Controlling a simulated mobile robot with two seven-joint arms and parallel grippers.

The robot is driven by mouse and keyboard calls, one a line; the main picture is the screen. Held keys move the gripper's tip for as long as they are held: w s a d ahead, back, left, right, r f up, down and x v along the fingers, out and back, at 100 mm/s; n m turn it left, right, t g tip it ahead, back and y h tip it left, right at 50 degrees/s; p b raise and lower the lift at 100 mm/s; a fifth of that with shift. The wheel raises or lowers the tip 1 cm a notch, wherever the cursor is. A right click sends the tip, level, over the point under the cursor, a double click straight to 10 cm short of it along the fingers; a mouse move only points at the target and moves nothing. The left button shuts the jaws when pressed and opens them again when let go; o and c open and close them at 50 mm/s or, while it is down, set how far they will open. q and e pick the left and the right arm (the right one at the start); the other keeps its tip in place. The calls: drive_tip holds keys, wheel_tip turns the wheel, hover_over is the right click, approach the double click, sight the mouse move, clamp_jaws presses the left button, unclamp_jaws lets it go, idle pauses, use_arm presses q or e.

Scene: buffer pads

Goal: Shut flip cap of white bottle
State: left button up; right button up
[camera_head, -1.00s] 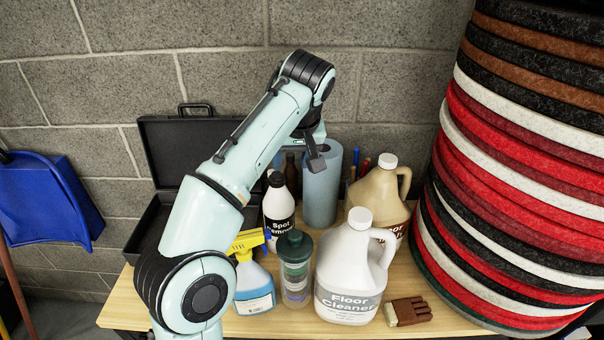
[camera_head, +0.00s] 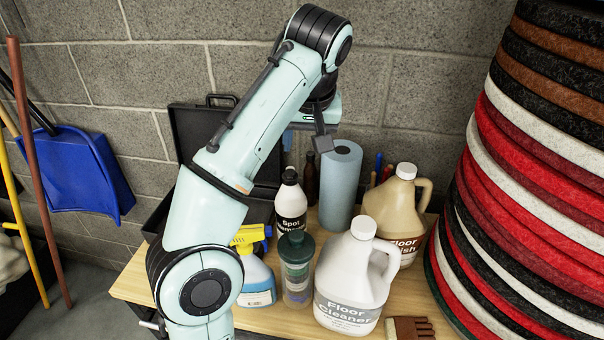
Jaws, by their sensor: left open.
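A white bottle with a black cap and a "Spot" label (camera_head: 291,204) stands upright on the wooden table. The cap's hinge and lid are too small to make out. A larger white "Floor Cleaner" jug (camera_head: 347,277) with a white cap stands nearer the front. My left gripper (camera_head: 322,143) is above and a little right of the black-capped bottle, near the top of a blue roll (camera_head: 340,183). It is open, apart from the bottles, and only partly visible behind my arm. My right gripper is not in view.
A clear container with a green lid (camera_head: 296,268), a spray bottle (camera_head: 257,277) and a tan jug (camera_head: 396,212) crowd the table (camera_head: 130,286). A black case (camera_head: 190,135) stands open at the back left. Tall stacked pads (camera_head: 530,180) rise at the right.

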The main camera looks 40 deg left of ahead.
sight(290, 177)
use_arm(q)
drive_tip(key=shift+c, duration=0.6)
drive_tip(key=shift+s+a, duration=0.1)
drive_tip(key=shift+a, duration=0.1)
drive_tip(key=shift+t, duration=0.3)
drive_tip(key=x, duration=0.4)
drive_tip(key=s+a+x, duration=0.1)
drive_tip(key=x, duration=0.9)
drive_tip(key=shift+s+a, duration=0.15)
drive_tip(key=shift+a, duration=0.25)
